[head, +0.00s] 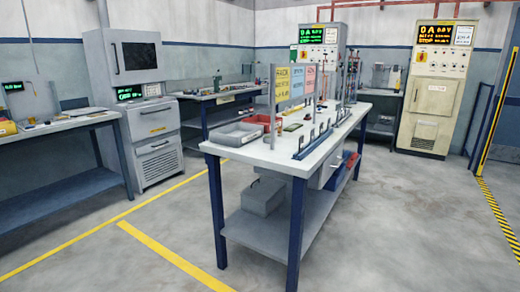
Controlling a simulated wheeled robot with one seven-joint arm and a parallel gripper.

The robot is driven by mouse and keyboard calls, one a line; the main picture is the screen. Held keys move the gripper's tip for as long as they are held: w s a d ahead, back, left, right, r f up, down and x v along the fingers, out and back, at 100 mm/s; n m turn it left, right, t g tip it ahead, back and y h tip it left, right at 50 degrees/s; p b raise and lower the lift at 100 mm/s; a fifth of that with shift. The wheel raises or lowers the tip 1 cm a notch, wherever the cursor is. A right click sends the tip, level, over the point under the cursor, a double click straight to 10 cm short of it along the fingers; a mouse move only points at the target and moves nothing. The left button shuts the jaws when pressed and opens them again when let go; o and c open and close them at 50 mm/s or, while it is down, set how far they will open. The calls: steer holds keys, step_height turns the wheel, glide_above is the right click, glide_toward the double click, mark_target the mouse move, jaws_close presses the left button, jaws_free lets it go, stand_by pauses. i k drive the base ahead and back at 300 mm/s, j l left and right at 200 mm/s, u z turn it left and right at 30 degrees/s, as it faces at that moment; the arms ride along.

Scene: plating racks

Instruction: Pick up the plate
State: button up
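I cannot make out for sure which thing is the plate. A small dark green flat piece (292,127) lies on the white top of the central workbench (262,152). A blue rail with several upright metal prongs (312,138) stands along the bench's right side; whether a plate sits in it is too small to tell. My gripper is not in view, and no part of my arm shows.
Grey trays (237,134) and a red bin (262,122) stand on the bench beside a sign board (296,82). A grey box (263,196) rests on its lower shelf. A left bench (60,125) and cabinets line the walls. Floor (400,230) is clear right of the bench.

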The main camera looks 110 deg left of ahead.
mark_target(301, 144)
steer(key=u, duration=3.7)
steer(key=i+z, duration=0.15)
